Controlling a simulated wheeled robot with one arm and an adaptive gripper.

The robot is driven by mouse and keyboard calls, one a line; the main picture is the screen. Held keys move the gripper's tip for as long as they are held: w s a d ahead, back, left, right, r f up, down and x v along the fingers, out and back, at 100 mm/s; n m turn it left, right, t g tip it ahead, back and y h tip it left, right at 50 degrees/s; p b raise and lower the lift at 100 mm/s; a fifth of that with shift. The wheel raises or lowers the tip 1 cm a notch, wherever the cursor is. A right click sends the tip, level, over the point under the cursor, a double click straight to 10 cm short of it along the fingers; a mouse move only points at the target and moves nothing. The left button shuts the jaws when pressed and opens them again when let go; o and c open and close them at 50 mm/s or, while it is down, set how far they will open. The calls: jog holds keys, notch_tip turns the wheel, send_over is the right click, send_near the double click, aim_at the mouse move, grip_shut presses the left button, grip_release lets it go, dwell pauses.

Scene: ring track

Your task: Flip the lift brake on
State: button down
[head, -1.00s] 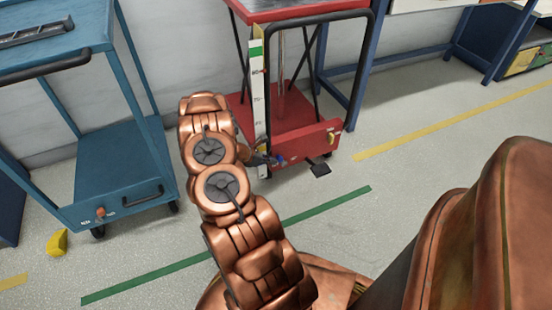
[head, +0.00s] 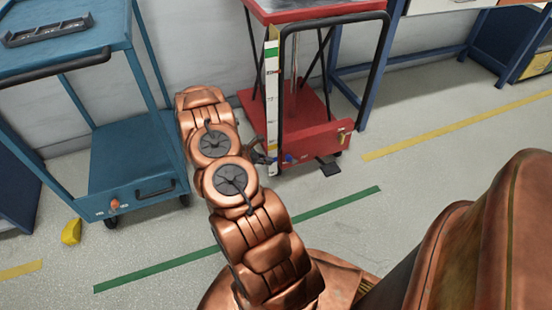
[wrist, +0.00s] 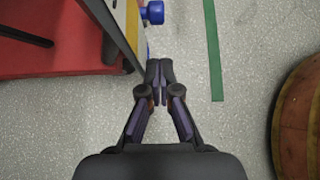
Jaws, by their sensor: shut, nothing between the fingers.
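The red lift (head: 318,152) stands right of my arm in the head view, with a tall marked scale strip at its left front corner. A small blue knob (head: 288,158) shows low on its front, close to the strip. The knob (wrist: 152,12) also shows at the top of the wrist view, just above and left of my fingertips. My gripper (wrist: 160,70) is shut and empty, pointing along the lift's edge and apart from the knob. In the head view my gripper (head: 262,155) is partly hidden, left of the knob. I cannot tell the brake's setting.
A blue cart (head: 130,165) with an orange knob (head: 115,204) stands on the left. A black pedal (head: 330,169) sticks out at the lift's front. A yellow object (head: 71,231) lies on the floor. The floor around the green line (head: 330,204) is clear.

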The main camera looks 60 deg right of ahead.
jog(key=p+v, duration=0.1)
jog(key=v, duration=0.6)
jog(key=shift+f, duration=0.2)
jog(key=shift+w+a+f, duration=0.1)
jog(key=shift+w, duration=0.05)
